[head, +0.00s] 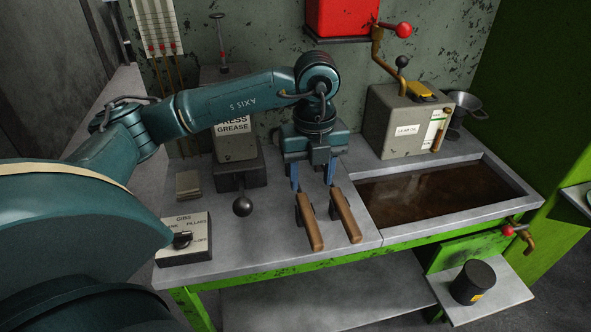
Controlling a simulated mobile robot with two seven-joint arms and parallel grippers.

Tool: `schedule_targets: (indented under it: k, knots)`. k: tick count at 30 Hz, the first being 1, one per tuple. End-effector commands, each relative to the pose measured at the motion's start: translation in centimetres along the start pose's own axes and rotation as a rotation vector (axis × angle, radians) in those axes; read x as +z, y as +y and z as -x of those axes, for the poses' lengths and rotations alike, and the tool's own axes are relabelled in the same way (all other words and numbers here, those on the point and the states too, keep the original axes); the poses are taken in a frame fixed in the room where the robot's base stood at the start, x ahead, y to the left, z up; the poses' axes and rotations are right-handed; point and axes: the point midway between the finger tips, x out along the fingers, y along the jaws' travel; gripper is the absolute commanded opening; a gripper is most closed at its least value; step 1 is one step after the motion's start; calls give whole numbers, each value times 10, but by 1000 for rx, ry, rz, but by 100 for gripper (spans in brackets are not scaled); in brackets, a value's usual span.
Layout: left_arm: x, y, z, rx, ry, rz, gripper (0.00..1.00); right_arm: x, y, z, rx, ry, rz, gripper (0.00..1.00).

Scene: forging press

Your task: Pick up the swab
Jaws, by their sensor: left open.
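Two tools with brown wooden handles lie side by side on the grey bench top, the left one (314,232) and the right one (347,222). Their dark far ends are partly hidden at my left gripper's fingers. I cannot tell which of them is the swab. My left gripper (313,187) points down at the far ends of these tools, with its two blue fingers spread apart. Nothing shows held between the fingers. Whether the fingertips touch the tools cannot be told. My right gripper is not in view.
A sunken trough (432,195) of brown liquid lies right of the tools. A press grease unit (235,142), a black ball knob (242,207) and a switch box (184,243) are left.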

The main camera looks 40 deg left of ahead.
Motion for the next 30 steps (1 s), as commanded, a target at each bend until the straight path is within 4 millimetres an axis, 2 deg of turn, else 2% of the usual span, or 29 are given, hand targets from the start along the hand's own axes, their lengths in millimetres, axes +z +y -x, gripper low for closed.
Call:
schedule_targets:
  k: [3,9,16,24,30]
  knots:
    - [-1,1,-24,6,6,-1,49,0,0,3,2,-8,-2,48]
    - [-2,0,-56,1,6,-4,49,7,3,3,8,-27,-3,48]
    - [-2,1,-72,0,7,-4,49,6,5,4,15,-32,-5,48]
    - [-1,2,-110,-1,8,-6,49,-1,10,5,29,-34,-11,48]
    - [-1,2,-117,-3,6,-7,49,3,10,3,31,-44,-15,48]
